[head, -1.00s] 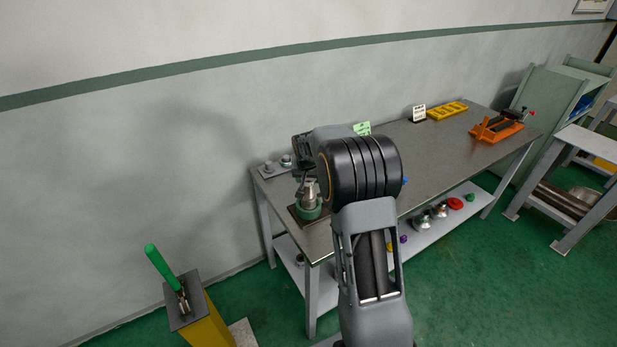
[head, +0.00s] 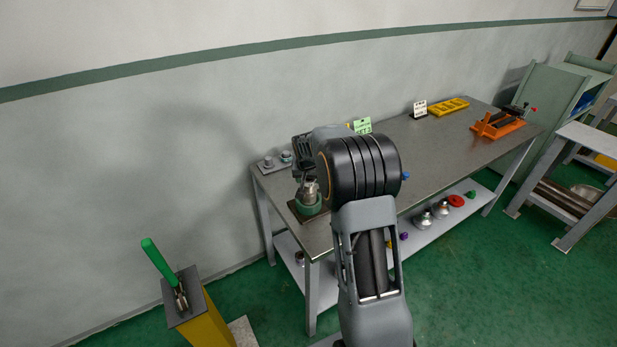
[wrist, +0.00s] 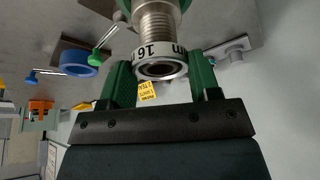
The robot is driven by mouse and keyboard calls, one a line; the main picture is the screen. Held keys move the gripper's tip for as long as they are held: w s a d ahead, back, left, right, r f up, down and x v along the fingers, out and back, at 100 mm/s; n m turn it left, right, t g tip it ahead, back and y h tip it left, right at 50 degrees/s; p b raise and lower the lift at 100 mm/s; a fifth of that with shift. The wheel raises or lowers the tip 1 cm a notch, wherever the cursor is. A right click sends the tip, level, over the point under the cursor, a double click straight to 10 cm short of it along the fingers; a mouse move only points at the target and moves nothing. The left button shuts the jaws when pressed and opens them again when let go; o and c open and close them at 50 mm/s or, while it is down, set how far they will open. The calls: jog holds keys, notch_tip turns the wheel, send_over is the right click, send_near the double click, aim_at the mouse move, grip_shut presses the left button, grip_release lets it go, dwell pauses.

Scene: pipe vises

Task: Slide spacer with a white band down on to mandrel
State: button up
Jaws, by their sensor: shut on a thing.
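The spacer with a white band (wrist: 158,52) is a short silver ring in the wrist view, its band printed with "16". My gripper (wrist: 161,75) has its green fingers on both sides of the spacer and is shut on it. A ribbed silver post (wrist: 156,22), apparently the mandrel, rises beyond the spacer, in line with it. I cannot tell how far the spacer is around it. In the head view a silver part (head: 309,190) stands above a green round base (head: 309,206) at the bench's left end. My arm hides most of the gripper there.
The base sits on the grey bench (head: 440,145). A grey plate with small fittings (head: 274,163) lies at its back left corner. An orange vise (head: 497,125) and a yellow tray (head: 449,107) are at the far right. A blue ring (wrist: 80,62) shows in the wrist view.

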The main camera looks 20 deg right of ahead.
aim_at(308, 182)
jog(key=shift+f+b, duration=1.6)
jog(key=shift+f, duration=0.45)
jog(key=o, duration=1)
jog(key=v, duration=1.4)
jog(key=shift+w+b, duration=0.1)
jog(key=shift+b, duration=0.2)
jog(key=shift+f, duration=0.1)
jog(key=shift+s+a+f+n+g+y+p, duration=0.1)
jog(key=shift+s+a+f+n+y+p, duration=0.25)
jog(key=shift+s+a+n, duration=2.35)
jog(key=shift+s+a+f+m+g+y+p, duration=0.1)
jog(key=shift+s+a+f+m+y+p, duration=0.45)
jog(key=shift+s, duration=4.95)
jog(key=shift+s+a+n+g+y+p, duration=0.1)
jog(key=shift+s+a+n, duration=0.45)
jog(key=shift+s+a, duration=2.45)
